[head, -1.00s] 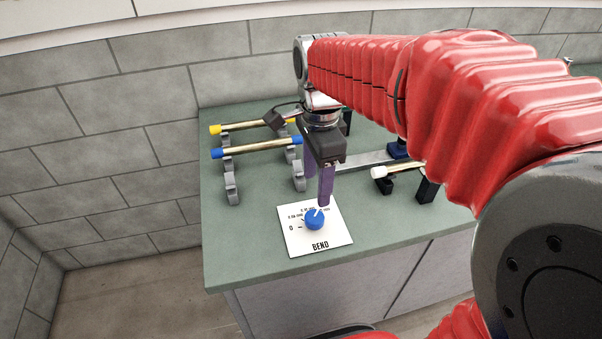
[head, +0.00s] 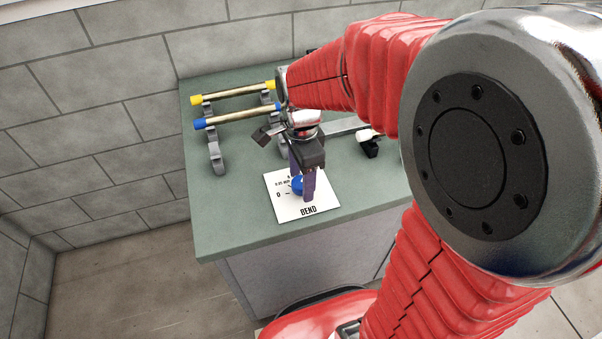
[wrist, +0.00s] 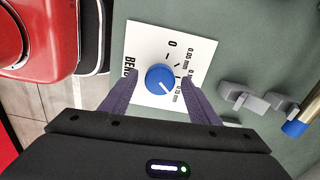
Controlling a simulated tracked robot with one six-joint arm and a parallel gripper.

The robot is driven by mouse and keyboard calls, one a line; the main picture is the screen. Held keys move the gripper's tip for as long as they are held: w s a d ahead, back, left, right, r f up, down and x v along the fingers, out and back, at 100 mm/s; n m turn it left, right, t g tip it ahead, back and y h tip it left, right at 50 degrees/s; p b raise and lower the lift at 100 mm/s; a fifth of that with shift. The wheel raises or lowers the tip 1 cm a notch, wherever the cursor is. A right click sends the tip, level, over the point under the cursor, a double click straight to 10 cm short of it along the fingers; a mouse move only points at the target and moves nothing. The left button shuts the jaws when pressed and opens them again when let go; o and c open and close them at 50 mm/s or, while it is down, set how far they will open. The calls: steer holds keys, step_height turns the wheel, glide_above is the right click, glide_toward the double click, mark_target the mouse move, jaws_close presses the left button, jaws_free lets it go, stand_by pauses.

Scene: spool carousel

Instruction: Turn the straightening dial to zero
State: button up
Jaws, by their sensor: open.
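The straightening dial is a round blue knob (head: 297,186) on a white plate (head: 284,208) marked BEND, with a 0 and mm marks. In the wrist view the blue knob (wrist: 160,79) shows a white pointer line aimed down and right, away from the 0 and toward the far marks. My gripper (head: 304,190) points down over the plate, its purple fingers open. In the wrist view the fingers of my gripper (wrist: 159,82) stand on either side of the knob with gaps showing. In the head view they partly hide the knob and marks. I cannot tell their exact height.
A yellow-ended rod (head: 234,91) and a blue-ended rod (head: 235,117) lie on grey stands behind the dial. A white-ended piece (head: 366,135) sits to the right. The green bench top (head: 233,222) is clear in front and left of the plate.

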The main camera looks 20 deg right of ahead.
steer(key=shift+c, duration=0.3)
steer(key=c, duration=1)
steer(key=shift+o, duration=0.2)
steer(key=shift+n, duration=0.5)
steer(key=n, duration=0.9)
steer(key=shift+n, duration=0.4)
steer(key=n, duration=1.3)
